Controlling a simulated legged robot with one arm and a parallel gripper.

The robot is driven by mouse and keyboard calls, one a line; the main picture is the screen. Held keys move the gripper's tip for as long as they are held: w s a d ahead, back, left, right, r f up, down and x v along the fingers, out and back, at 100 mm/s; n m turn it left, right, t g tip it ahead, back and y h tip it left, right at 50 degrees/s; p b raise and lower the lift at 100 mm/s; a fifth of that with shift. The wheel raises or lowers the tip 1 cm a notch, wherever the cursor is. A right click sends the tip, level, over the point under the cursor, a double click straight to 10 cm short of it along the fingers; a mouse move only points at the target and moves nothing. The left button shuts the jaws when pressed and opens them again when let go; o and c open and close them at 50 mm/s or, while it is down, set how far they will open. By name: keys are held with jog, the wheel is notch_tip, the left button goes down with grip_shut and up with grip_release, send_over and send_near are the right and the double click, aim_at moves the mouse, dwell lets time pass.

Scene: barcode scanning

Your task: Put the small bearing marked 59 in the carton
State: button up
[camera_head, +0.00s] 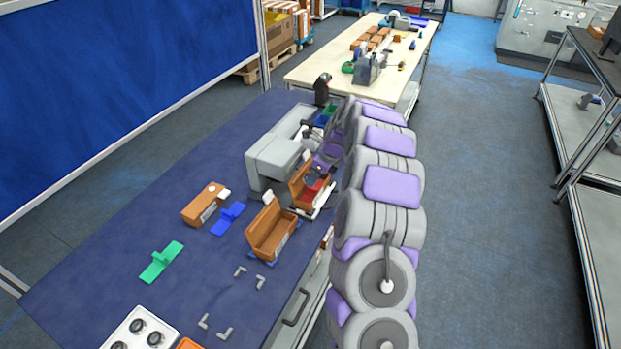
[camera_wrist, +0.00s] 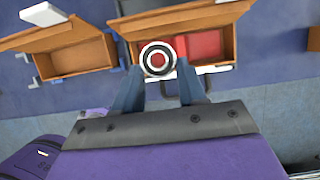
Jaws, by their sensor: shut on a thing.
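My gripper (camera_wrist: 158,72) is shut on a round bearing (camera_wrist: 158,48), which has a pale outer ring, a dark band and a light inner ring. No number is readable on it. In the wrist view the bearing overlaps an open brown carton (camera_wrist: 228,30) with red inside. The bearing's height above the carton cannot be told. The same carton shows in the head view (camera_head: 297,193), beside a grey machine, with my arm over its right side. A second open brown carton (camera_wrist: 88,55), also in the head view (camera_head: 262,240), stands beside it and looks empty.
A closed carton (camera_head: 200,207) lies on the blue table (camera_head: 130,225) near blue and green holders (camera_head: 228,218). Several grey brackets (camera_head: 240,271) lie in front. A white tray (camera_head: 118,341) with round parts stands at the near edge. The grey machine (camera_head: 275,160) stands behind the cartons.

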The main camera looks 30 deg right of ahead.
jog(key=shift+a+f+b, duration=0.75)
jog(key=shift+f+b, duration=0.4)
jog(key=shift+d+f+b, duration=0.1)
jog(key=shift+f+b, duration=0.6)
jog(key=shift+b, duration=0.05)
jog(key=shift+d+f+b, duration=0.3)
jog(key=shift+f+b, duration=0.15)
jog(key=shift+f, duration=0.1)
jog(key=shift+d+p, duration=0.1)
jog(key=shift+p, duration=0.55)
jog(key=shift+f, duration=0.15)
jog(key=shift+a, duration=0.25)
jog(key=shift+a+f, duration=0.1)
